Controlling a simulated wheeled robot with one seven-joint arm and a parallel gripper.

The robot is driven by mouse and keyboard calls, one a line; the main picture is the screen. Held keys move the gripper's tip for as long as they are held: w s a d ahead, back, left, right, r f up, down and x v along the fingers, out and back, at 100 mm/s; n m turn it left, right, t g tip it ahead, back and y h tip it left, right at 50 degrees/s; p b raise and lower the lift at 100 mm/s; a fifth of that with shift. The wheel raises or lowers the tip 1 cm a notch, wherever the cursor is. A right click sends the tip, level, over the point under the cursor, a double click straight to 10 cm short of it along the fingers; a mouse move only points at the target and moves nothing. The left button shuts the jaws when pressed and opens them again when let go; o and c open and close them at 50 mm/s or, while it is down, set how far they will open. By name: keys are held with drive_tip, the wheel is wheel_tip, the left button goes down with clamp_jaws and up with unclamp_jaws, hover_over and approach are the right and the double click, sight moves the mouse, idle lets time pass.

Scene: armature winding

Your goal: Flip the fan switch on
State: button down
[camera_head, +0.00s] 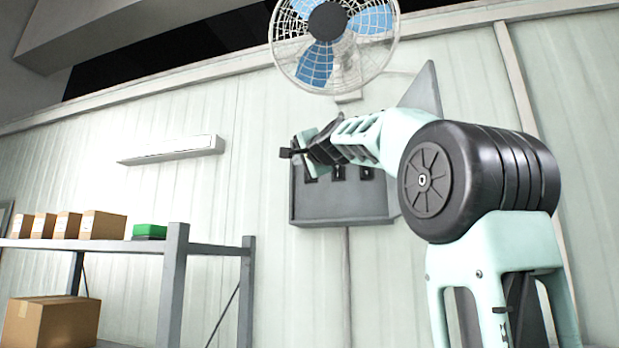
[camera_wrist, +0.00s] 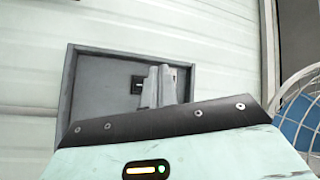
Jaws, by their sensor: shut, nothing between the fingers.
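The blue-bladed fan (camera_head: 333,45) hangs high on the wall, and its cage edge (camera_wrist: 303,112) shows at the right of the wrist view. Below it is a grey switch panel (camera_head: 342,208) with dark switches, including one switch (camera_head: 367,173) at the right. My gripper (camera_head: 286,153) is shut and empty, in front of the panel's upper left as the head view sees it. In the wrist view my fingers (camera_wrist: 161,72) are together in front of the panel (camera_wrist: 84,100), just right of one dark switch (camera_wrist: 138,84). Contact cannot be told. My fingers and wrist hide the other switches there.
A grey shelf (camera_head: 207,248) at the left holds several cardboard boxes (camera_head: 101,225) and a green item (camera_head: 149,231). A larger box (camera_head: 50,321) is lower down. A long white wall fixture (camera_head: 171,150) is above the shelf. The wall between shelf and panel is clear.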

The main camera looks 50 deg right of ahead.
drive_tip(key=shift+d, duration=0.1)
drive_tip(key=w+d+f, duration=0.1)
drive_tip(key=w+d, duration=0.2)
drive_tip(key=d, duration=0.5)
drive_tip(key=shift+w, duration=0.2)
drive_tip(key=shift+f, duration=0.1)
idle(2.0)
drive_tip(key=shift+w+d+b, duration=0.15)
drive_tip(key=shift+d+b, duration=0.15)
drive_tip(key=shift+d, duration=0.05)
drive_tip(key=shift+w+d, duration=0.15)
drive_tip(key=shift+d, duration=0.1)
idle(0.6)
drive_tip(key=shift+s+a, duration=0.3)
drive_tip(key=shift+a, duration=0.4)
drive_tip(key=shift+s+a+r, duration=0.1)
drive_tip(key=shift+s+a, duration=0.2)
drive_tip(key=shift+a, duration=0.45)
drive_tip(key=shift+s+a+r, duration=0.1)
drive_tip(key=shift+s+a, duration=0.25)
drive_tip(key=shift+a, duration=0.4)
drive_tip(key=shift+s+a+r, duration=0.1)
drive_tip(key=shift+s+a, duration=0.2)
drive_tip(key=shift+a, duration=0.45)
